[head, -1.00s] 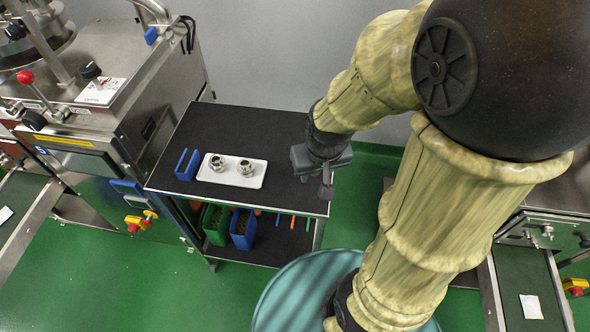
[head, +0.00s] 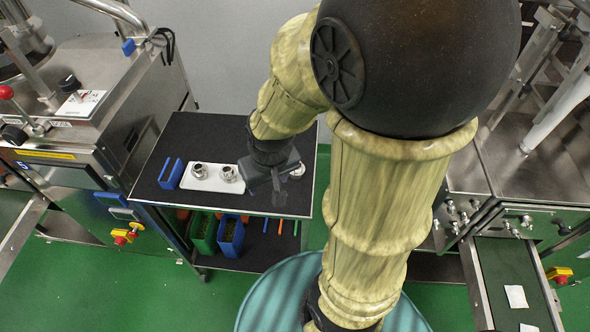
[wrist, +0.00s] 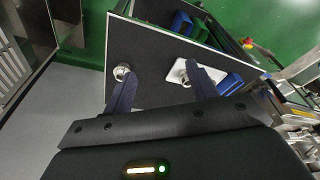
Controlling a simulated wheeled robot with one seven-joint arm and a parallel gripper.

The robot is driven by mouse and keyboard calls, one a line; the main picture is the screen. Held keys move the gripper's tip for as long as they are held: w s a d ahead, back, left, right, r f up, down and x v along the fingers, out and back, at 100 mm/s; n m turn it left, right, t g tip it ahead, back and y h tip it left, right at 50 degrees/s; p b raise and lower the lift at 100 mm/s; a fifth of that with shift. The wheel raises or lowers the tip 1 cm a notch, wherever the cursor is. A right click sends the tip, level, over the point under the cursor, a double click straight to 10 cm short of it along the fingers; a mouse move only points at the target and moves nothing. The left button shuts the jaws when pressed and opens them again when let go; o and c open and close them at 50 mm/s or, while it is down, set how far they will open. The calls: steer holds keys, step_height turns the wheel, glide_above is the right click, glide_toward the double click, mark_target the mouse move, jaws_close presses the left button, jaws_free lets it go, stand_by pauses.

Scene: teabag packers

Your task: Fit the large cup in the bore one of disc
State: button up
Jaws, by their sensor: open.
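Two small shiny metal pieces, a left one (head: 199,171) and a right one (head: 228,173), stand on a white tray (head: 211,186) on the dark-topped cart. A third metal piece (head: 297,171) shows just right of my gripper, partly hidden by it. I cannot tell which is the large cup or the disc, and no bore can be made out. My gripper (head: 279,194) is above the cart's right part, open and empty. In the wrist view my gripper (wrist: 158,76) has its fingers apart, with one metal piece (wrist: 121,73) by the left fingertip and the tray (wrist: 176,67) by the right.
A blue holder (head: 171,174) stands left of the tray on the cart top (head: 200,133). Blue and green bins (head: 230,236) sit on the lower shelf. Steel machines stand at left and right (head: 535,185). The back of the cart top is clear.

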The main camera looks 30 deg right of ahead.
steer(key=w+d+m+g+p, duration=0.1)
steer(key=w+d+m, duration=0.3)
steer(key=w+d, duration=0.6)
steer(key=shift+d+r+m+h+p, duration=0.3)
steer(key=shift+d+p, duration=0.2)
steer(key=shift+d, duration=0.7)
steer(key=f, duration=0.4)
steer(key=w+f+p, duration=0.1)
steer(key=f, duration=0.7)
steer(key=shift+w+d+f, duration=0.1)
steer(key=shift+w+d, duration=0.1)
steer(key=shift+d, duration=0.1)
steer(key=shift+w+d+f+p, duration=0.15)
steer(key=shift+f+p, duration=0.4)
steer(key=shift+f, duration=0.75)
steer(key=shift+w+d+f+p, duration=0.15)
steer(key=shift+f+p, duration=0.35)
steer(key=shift+f, duration=0.8)
steer(key=shift+a, duration=0.1)
